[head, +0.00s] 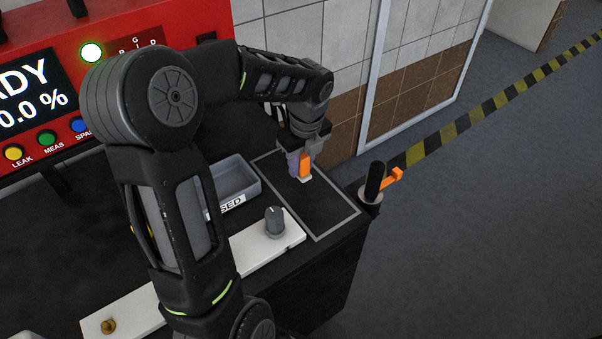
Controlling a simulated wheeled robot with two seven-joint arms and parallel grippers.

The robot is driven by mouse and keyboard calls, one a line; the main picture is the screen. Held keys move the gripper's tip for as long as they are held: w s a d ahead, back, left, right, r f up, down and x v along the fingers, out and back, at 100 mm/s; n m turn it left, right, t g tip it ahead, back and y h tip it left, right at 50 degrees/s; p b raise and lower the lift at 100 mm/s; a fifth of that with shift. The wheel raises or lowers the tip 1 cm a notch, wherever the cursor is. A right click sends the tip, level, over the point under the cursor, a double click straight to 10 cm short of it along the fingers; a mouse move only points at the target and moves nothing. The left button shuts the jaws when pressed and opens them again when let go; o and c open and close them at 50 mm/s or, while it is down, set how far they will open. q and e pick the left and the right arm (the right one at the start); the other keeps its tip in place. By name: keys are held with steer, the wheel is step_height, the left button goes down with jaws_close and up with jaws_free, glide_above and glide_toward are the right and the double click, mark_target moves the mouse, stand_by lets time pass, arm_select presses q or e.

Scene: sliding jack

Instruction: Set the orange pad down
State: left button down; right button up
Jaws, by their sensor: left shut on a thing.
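The orange pad (305,164) is a small upright orange piece with a pale lower end, between the fingers of my left gripper (301,168). My left gripper points down and is shut on it. The gripper and pad are over the dark rectangle with a grey outline (327,209) at the table's right end. I cannot tell whether the pad's lower end touches that surface. My right gripper is not in view.
A grey tray (254,192) labelled "SED", partly hidden by my arm, sits left of the outlined area. A white strip (254,249) bears a grey knob (274,222). A black post with an orange lever (391,180) stands at the right edge. A red machine (150,12) is behind.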

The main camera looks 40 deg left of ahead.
mark_target(303, 156)
arm_select(q)
steer(key=shift+f, duration=1.9)
steer(key=shift+f, duration=0.2)
steer(key=c, duration=1.1)
jaws_free()
steer(key=shift+c, duration=0.2)
steer(key=shift+r, duration=0.2)
steer(key=r, duration=0.4)
steer(key=d+r, duration=0.1)
steer(key=r, duration=0.7)
steer(key=shift+s+d, duration=0.2)
steer(key=shift+s, duration=0.05)
